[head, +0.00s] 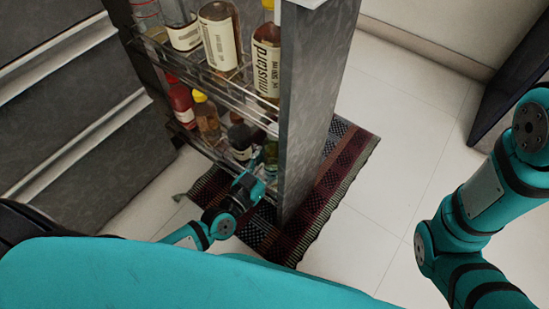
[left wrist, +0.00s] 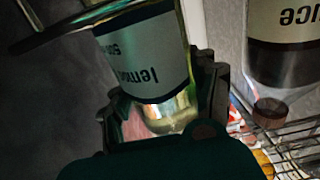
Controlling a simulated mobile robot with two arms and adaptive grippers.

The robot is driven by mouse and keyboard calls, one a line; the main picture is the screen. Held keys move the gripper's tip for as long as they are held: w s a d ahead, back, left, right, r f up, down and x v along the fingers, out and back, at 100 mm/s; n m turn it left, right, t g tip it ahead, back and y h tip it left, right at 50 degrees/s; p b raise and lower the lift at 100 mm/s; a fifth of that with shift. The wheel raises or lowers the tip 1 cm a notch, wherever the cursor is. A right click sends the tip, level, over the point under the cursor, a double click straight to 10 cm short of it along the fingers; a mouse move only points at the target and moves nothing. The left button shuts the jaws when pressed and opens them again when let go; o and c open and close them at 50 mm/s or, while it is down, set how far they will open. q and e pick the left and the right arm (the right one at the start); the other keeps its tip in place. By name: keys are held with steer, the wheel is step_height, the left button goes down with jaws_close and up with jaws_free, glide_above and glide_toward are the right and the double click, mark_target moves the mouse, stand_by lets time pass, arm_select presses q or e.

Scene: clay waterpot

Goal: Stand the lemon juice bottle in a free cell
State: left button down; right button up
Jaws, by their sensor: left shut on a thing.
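The lemon juice bottle (left wrist: 148,62) has a pale label reading "lemon" and a clear, yellowish end. In the left wrist view it stands between the dark fingers of my left gripper (left wrist: 163,105), which is shut on it. The label appears upside down there. In the head view my left gripper (head: 252,184) is low at the front of the pull-out rack (head: 213,82), by its lower level. The bottle is hard to make out there, and I cannot tell whether it touches a shelf. My right gripper is out of view; only its arm shows at the right.
The upper level holds a mustard bottle (head: 267,58) and other labelled bottles. The lower level holds a red bottle (head: 181,101), a yellow-capped bottle (head: 207,118) and dark ones. Another labelled bottle (left wrist: 284,52) is close beside my gripper. A grey panel (head: 312,100) closes the rack's right side.

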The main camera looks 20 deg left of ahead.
arm_select(q)
steer(key=shift+r, duration=0.1)
steer(key=shift+c, duration=1.5)
jaws_free()
steer(key=shift+s+f, duration=0.2)
steer(key=shift+s, duration=0.05)
steer(key=v, duration=0.7)
steer(key=shift+r, duration=0.2)
